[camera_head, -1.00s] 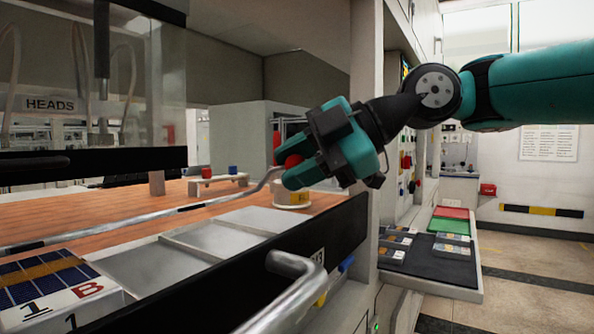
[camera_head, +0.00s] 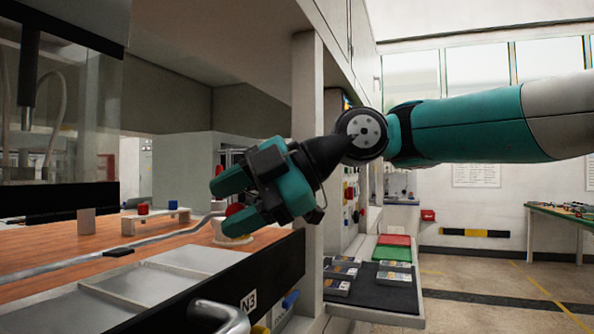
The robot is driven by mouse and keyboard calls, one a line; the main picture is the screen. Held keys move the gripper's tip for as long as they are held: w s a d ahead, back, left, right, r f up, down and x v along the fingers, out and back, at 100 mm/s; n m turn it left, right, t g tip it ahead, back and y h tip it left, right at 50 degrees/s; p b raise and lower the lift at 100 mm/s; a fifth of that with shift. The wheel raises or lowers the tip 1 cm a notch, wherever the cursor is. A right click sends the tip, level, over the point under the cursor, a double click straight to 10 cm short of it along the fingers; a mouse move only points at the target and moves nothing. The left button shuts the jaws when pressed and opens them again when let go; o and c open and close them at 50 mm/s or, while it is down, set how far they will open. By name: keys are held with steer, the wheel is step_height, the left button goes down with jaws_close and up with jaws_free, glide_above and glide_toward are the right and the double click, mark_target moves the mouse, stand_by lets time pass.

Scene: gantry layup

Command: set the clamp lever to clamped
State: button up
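A red knob (camera_head: 235,209), which looks like the clamp lever's end, shows between my gripper's fingers, close against the lower one. Below it a round cream base (camera_head: 233,239) stands at the right end of the wooden bench surface. The lever's shaft and its setting are hidden behind the fingers. My gripper (camera_head: 226,203) has teal fingers spread apart, reaching in from the right with a gap between them. I cannot tell whether the lower finger touches the knob.
A long grey tube (camera_head: 160,243) runs along the wooden top (camera_head: 40,240) and bends up near my gripper. A small rack (camera_head: 157,216) with a red and a blue block stands behind. Grey trays (camera_head: 150,285), a black front rail and a metal handle (camera_head: 215,318) lie in front.

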steer(key=p+v, duration=1.3)
steer(key=v, duration=0.4)
steer(key=shift+d, duration=0.15)
steer(key=s+d+f+m+h, duration=0.2)
steer(key=s+f+m+h, duration=0.2)
steer(key=s+f+m, duration=0.5)
steer(key=s+d+f+m+h, duration=0.2)
steer(key=s+f+m+h, duration=0.2)
steer(key=s+f+m, duration=0.5)
steer(key=m, duration=0.3)
steer(key=shift+f+g, duration=0.2)
steer(key=shift+g, duration=0.1)
steer(key=shift+c, duration=0.3)
